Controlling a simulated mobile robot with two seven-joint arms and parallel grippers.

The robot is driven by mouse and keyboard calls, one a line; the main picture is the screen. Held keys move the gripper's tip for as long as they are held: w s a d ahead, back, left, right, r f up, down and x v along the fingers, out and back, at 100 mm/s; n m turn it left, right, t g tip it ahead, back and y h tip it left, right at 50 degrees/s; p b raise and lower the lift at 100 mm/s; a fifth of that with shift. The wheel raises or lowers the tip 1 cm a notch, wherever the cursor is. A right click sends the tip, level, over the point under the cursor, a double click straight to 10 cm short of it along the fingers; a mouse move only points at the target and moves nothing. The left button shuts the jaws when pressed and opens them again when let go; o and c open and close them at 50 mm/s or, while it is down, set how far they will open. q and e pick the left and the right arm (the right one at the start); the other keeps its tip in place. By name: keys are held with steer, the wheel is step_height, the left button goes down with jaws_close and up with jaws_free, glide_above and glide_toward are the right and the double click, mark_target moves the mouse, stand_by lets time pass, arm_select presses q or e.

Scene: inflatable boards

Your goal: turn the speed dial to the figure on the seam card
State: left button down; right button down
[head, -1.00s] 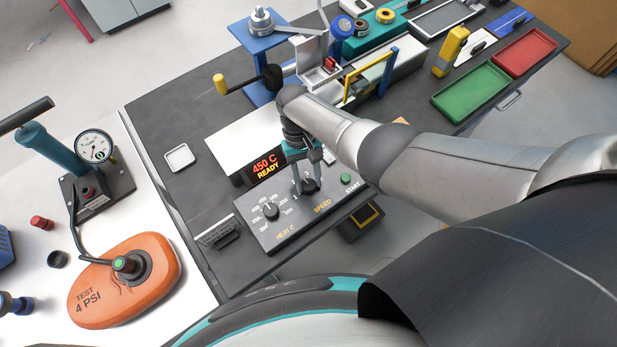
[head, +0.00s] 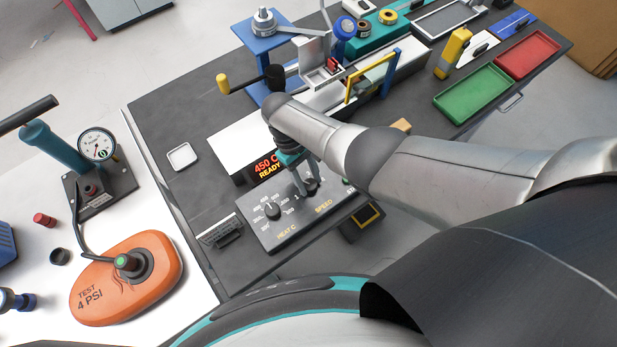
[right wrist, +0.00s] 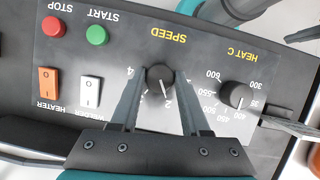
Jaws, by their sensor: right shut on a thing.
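The speed dial (right wrist: 160,78) is a black round knob with a white pointer line, on the dark control panel (head: 268,236). My right gripper (right wrist: 160,84) is shut on it, with one finger on each side. In the right wrist view, where the lettering is upside down, the pointer line is near the figure 2. In the head view the right gripper (head: 305,190) points down onto the panel and partly hides the dial. I cannot make out a seam card with a readable figure. My left gripper is not in view.
The heat dial (right wrist: 233,94) sits beside the speed dial. The green start button (right wrist: 97,35), red stop button (right wrist: 53,26) and two rocker switches are on the same panel. A display (head: 267,169) reads 450 C READY. An orange inflatable (head: 100,285) lies on the white bench.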

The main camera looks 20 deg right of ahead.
steer(key=shift+c, duration=1.9)
jaws_free()
steer(key=p+v, duration=0.2)
steer(key=v, duration=1.3)
steer(key=shift+p, duration=0.4)
steer(key=shift+r, duration=0.1)
